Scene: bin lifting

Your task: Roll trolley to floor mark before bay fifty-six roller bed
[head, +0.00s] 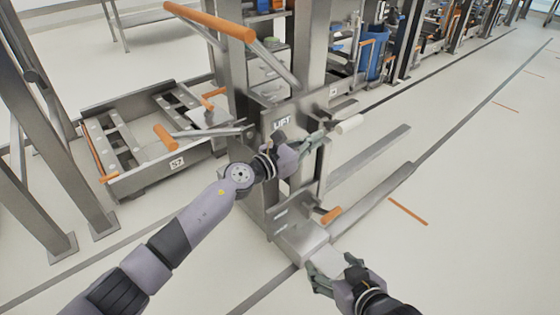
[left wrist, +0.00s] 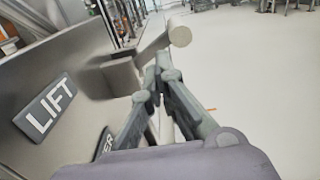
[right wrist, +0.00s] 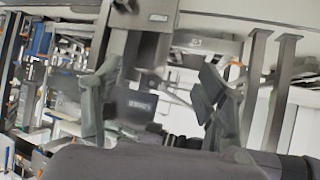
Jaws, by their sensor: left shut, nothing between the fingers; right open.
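The grey metal trolley (head: 285,222) stands in the middle of the head view, with an orange push bar (head: 210,20) at its top and two forks (head: 375,200) reaching to the upper right. Its LIFT label (head: 281,123) also shows in the left wrist view (left wrist: 45,108). My left gripper (head: 318,142) is shut and empty beside the LIFT panel, just below a lever with a pale round knob (left wrist: 180,36); contact is unclear. My right gripper (head: 318,277) is open and empty, low by the trolley's base. An orange floor mark (head: 408,212) lies right of the forks.
A roller bed with sign 57 (head: 177,163) stands left of the trolley. A number fifty-six is not readable. More orange floor marks (head: 505,107) lie at the right. Racks and blue bins (head: 375,55) line the back. The floor at right is clear.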

